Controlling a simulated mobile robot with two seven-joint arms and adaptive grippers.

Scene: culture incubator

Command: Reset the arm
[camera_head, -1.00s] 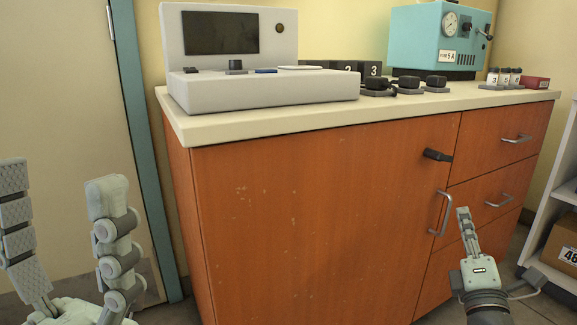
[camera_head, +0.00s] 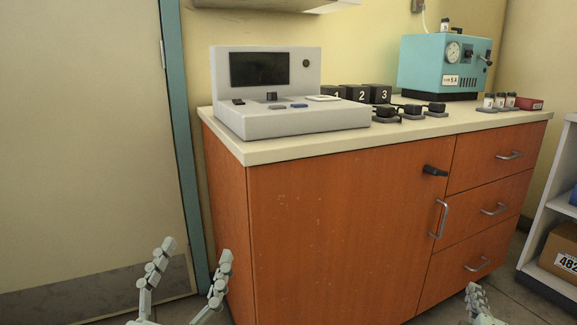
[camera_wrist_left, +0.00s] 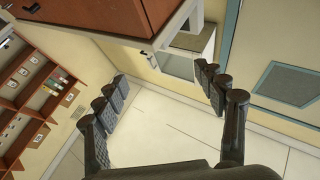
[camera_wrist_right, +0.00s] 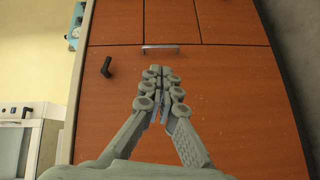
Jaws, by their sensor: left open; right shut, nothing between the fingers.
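My left gripper (camera_head: 196,262) is at the bottom left of the head view, in front of the cabinet's left side. Its fingers are spread with nothing between them, and they also show wide apart in the left wrist view (camera_wrist_left: 168,90). My right gripper (camera_head: 474,292) is at the bottom right of the head view, mostly cut off by the frame edge. In the right wrist view my right gripper (camera_wrist_right: 160,72) has its fingertips together in front of the orange cabinet door, holding nothing.
The wooden cabinet (camera_head: 330,230) carries a grey console (camera_head: 290,120), numbered black blocks (camera_head: 361,94) and a teal machine (camera_head: 425,65) on its pale top. A black handle (camera_head: 434,171) and metal handles (camera_head: 441,218) stick out. A shelf with a cardboard box (camera_head: 556,250) stands right.

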